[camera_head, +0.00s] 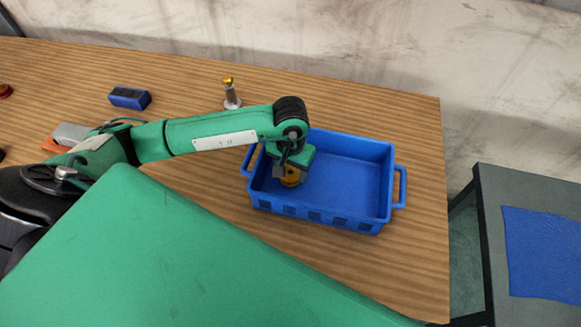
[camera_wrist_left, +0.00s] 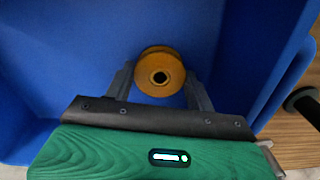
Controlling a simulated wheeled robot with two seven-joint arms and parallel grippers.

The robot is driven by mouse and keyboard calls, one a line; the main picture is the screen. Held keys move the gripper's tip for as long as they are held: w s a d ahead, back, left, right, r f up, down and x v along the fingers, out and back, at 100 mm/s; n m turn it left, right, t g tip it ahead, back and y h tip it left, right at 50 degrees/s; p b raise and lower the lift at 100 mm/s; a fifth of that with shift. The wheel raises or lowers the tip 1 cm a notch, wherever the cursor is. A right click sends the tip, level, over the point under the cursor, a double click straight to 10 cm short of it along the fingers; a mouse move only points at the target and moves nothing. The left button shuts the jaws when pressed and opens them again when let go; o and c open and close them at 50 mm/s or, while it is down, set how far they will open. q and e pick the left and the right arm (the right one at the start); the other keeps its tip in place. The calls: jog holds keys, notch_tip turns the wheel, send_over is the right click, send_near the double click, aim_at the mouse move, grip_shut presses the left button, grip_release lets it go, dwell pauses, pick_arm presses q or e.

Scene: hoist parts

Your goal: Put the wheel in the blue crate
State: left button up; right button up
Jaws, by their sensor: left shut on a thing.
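The wheel (camera_wrist_left: 160,72) is a yellow-orange round piece with a dark hole at its centre. It also shows in the head view (camera_head: 291,178), partly hidden under my wrist. My left gripper (camera_wrist_left: 160,85) is shut on the wheel, with one finger on each side of it. The gripper is over the left part of the blue crate (camera_head: 375,180), inside its walls in the head view. I cannot tell whether the wheel touches the crate floor. My right gripper is in neither view.
The crate's middle and right are empty. Behind it stands a grey post with a yellow top (camera_head: 231,95). A small blue block (camera_head: 130,98) lies at the back left. A grey and orange thing (camera_head: 69,136) lies beside my arm. The table's right edge is near the crate.

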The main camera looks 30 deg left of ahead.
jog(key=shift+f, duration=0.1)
pick_arm(q)
jog(key=shift+f, duration=0.15)
jog(key=o, duration=1.4)
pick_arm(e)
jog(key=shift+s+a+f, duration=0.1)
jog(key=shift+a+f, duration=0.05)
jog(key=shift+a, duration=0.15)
